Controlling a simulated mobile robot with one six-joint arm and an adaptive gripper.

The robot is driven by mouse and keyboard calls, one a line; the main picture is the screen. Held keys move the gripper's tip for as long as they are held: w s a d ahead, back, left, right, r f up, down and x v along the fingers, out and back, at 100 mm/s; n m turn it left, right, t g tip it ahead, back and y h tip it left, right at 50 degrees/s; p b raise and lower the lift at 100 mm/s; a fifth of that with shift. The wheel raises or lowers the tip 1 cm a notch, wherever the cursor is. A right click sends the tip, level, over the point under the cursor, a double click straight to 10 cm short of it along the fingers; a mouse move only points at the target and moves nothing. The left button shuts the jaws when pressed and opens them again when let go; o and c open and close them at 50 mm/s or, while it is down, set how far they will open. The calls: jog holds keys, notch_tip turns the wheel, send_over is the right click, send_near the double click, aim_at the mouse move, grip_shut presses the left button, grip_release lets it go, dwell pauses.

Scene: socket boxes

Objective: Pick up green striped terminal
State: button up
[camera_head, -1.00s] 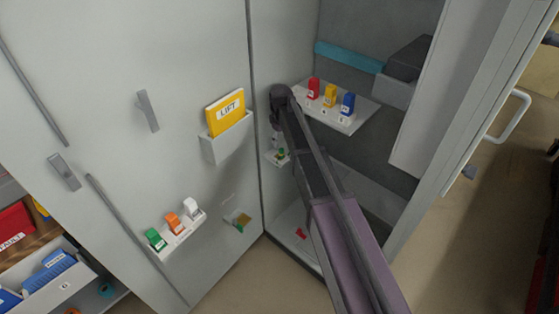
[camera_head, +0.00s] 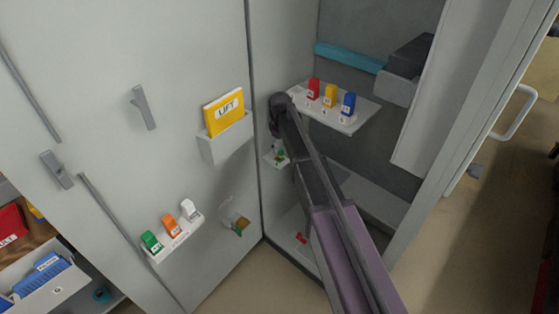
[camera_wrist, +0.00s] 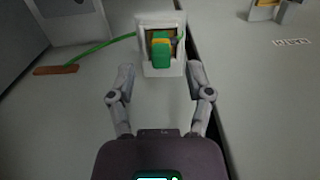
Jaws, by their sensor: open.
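The green striped terminal (camera_wrist: 161,52), green with yellow, sits in a white socket box (camera_wrist: 148,18) in the wrist view. A green wire runs left from the box. My gripper (camera_wrist: 161,82) is open and empty, with one finger on each side just short of the box and the terminal between their lines. In the head view the terminal (camera_head: 280,153) is a tiny green spot by the inner cabinet wall, and my arm hides much of that area.
A shelf (camera_head: 350,128) with red, yellow and blue blocks stands beside my arm. The door holds a yellow LIFT folder (camera_head: 224,112) and a rack (camera_head: 160,254) of green, orange and white blocks. A brown strip (camera_wrist: 56,70) lies at the wire's far end.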

aim_at(280, 154)
jog(key=shift+s+f+b, duration=0.1)
jog(key=shift+f+b, duration=1.6)
jog(key=shift+f, duration=0.3)
grip_shut()
